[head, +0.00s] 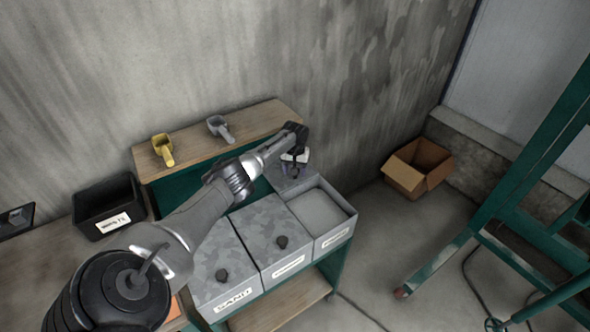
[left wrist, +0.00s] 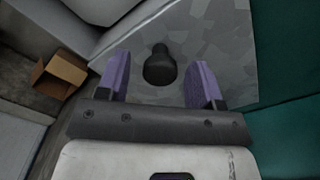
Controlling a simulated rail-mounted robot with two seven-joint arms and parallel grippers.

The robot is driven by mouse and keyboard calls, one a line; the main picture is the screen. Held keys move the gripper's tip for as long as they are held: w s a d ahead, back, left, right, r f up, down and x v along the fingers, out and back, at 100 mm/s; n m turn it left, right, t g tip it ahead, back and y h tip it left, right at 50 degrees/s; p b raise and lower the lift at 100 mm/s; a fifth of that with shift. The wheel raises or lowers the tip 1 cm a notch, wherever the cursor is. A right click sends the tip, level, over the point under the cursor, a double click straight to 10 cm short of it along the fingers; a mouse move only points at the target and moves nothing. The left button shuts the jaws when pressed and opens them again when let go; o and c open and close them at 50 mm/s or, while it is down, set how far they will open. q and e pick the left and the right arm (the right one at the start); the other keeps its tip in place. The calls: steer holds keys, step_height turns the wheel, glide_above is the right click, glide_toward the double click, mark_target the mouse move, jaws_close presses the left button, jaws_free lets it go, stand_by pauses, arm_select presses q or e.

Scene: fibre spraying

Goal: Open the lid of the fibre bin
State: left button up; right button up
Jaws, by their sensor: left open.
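The rightmost grey bin (head: 335,236) in the head view is open at the top, with pale grey content showing inside; its label is too small to read surely. I take it to be the fibre bin. Its grey mottled lid (head: 284,184) is raised at the bin's back edge, partly hidden by my arm. My left gripper (head: 292,168) is at this lid. In the left wrist view, the lid (left wrist: 222,38) has a black knob (left wrist: 159,66), which sits between the two purple fingers of my left gripper (left wrist: 161,75). The fingers are open, with gaps on both sides of the knob.
Two lidded bins with black knobs, the sand bin (head: 222,292) and a middle bin (head: 281,262), stand to the left. A yellow scoop (head: 163,149) and a grey scoop (head: 220,128) lie on a wooden shelf (head: 190,141). An open cardboard box (head: 404,178) is on the floor.

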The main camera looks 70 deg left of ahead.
arm_select(q)
step_height(320, 180, up, 14)
steer(key=p, duration=0.2)
steer(key=shift+p, duration=0.4)
steer(key=shift+f, duration=0.1)
stand_by(0.6)
